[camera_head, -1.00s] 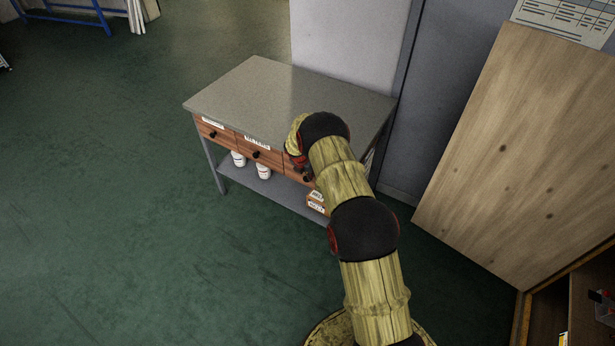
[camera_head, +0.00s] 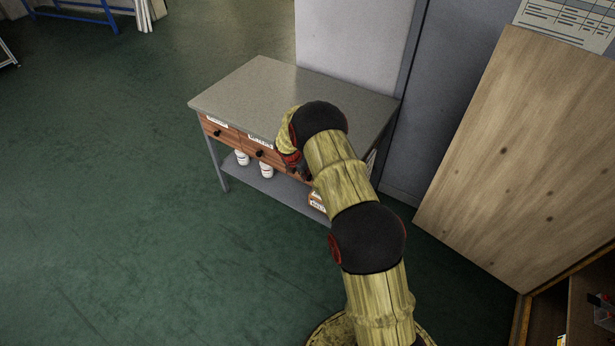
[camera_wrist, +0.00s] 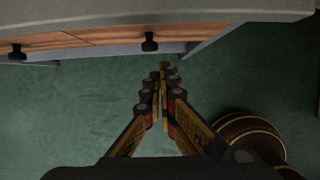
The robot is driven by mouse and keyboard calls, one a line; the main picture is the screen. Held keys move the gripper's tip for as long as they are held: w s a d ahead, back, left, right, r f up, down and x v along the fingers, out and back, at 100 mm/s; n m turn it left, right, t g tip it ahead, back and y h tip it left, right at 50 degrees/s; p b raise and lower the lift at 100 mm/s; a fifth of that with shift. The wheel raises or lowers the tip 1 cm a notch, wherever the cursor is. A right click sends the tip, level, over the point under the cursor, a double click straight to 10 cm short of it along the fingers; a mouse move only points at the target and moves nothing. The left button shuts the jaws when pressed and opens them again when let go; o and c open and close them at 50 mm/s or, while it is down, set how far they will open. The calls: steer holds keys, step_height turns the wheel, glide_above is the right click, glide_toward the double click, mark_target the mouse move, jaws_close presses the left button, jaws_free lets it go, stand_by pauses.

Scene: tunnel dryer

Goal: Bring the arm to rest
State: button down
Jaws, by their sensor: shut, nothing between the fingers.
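My arm reaches from the bottom of the head view toward a grey-topped table with drawers (camera_head: 262,88). My gripper shows in the wrist view (camera_wrist: 163,72) with its fingers drawn together and nothing between them. In the head view the gripper is mostly hidden behind my wrist, by the table's front edge. The wrist view shows the drawer fronts (camera_wrist: 95,38) with dark knobs beyond the fingertips and green floor below. The fingertips appear apart from the drawers.
White containers (camera_head: 267,169) and a small box (camera_head: 317,201) stand on the table's lower shelf. A large wooden panel (camera_head: 520,150) stands at the right, with an open shelf (camera_head: 590,310) below it. Green floor (camera_head: 110,200) at the left is clear.

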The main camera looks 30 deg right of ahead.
steer(key=v, duration=0.3)
steer(key=shift+a+r, duration=0.1)
steer(key=shift+r, duration=0.25)
